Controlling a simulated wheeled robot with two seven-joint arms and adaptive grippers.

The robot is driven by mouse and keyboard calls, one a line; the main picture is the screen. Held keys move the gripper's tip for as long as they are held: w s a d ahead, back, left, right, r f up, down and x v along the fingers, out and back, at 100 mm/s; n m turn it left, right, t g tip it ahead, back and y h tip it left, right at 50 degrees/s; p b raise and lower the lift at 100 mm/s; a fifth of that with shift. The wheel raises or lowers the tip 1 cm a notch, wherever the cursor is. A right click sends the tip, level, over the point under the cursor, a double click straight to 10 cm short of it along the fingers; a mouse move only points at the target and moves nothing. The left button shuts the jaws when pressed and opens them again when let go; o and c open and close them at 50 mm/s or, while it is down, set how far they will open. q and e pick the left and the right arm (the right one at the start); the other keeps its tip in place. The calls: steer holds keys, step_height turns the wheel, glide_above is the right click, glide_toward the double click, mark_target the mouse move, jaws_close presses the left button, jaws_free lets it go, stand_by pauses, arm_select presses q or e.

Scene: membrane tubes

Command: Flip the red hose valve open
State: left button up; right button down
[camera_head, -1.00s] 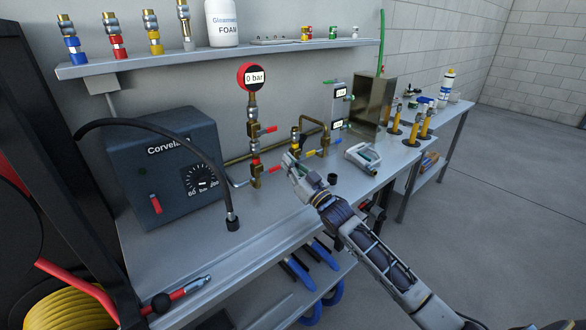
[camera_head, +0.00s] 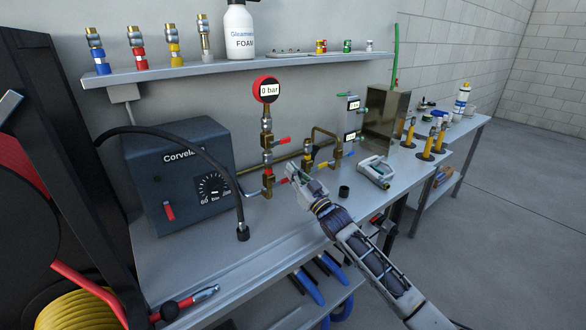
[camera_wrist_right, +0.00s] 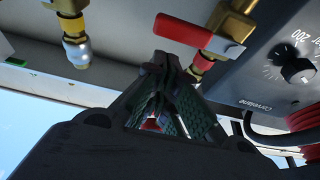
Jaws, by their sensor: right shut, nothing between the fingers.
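The brass pipe stack on the bench carries a red-handled valve low down, with its red lever (camera_head: 281,181) pointing right. A large red lever on a brass body also shows in the right wrist view (camera_wrist_right: 195,33). My right gripper (camera_head: 290,169) is beside the low lever's right end and partly covers it. In the right wrist view its closed fingertips (camera_wrist_right: 166,62) lie close to the lever's free end, with nothing between them. I cannot tell whether they touch. A second red lever (camera_head: 283,140) sits higher, under the round red gauge (camera_head: 266,89) reading 0 bar. My left gripper is out of view.
The dark pump box (camera_head: 180,178) with a dial stands left of the pipes. A black hose (camera_head: 238,205) hangs in front of it. A small black cap (camera_head: 344,192) and a grey-white device (camera_head: 375,172) lie to the right. The front of the bench is mostly clear.

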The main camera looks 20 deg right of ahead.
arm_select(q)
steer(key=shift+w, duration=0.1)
arm_select(e)
steer(key=shift+f, duration=0.65)
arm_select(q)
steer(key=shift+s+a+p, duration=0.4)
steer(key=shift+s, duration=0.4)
arm_select(e)
steer(key=shift+d+f+m+h, duration=0.1)
steer(key=shift+f+m+h, duration=0.15)
steer(key=shift+m, duration=0.3)
steer(key=shift+d+f+m+h, duration=0.1)
steer(key=shift+m+h, duration=0.15)
steer(key=shift+m, duration=0.3)
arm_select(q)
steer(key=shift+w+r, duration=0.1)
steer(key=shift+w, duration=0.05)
arm_select(e)
steer(key=shift+w+r, duration=0.1)
steer(key=shift+r, duration=0.05)
